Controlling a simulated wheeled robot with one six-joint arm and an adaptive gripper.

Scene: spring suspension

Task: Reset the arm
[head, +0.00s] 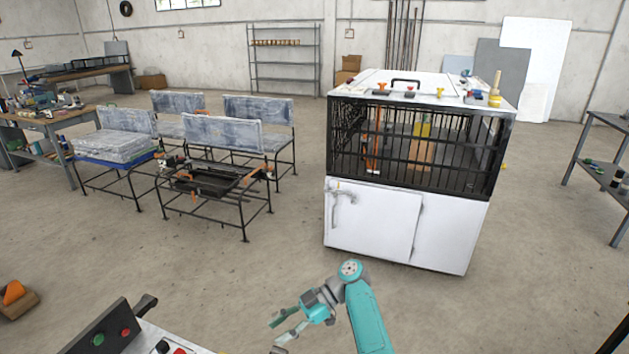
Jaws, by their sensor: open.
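My arm rises from the bottom middle of the head view, with a teal link and a grey joint on top. It bends to the left and down to my gripper (281,334). The gripper's fingers are apart and nothing shows between them. It is in the air over bare floor, in front of the white cabinet (373,222) and apart from it. The cabinet has a black barred cage (345,135) on top, with an orange tool and a wooden block inside.
A control box (140,338) with buttons is at the bottom left. Benches (220,130) and a black metal frame (205,182) stand at left. A workbench (60,118) is far left, and a grey table (603,160) is at right. Bare concrete floor (270,265) lies between.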

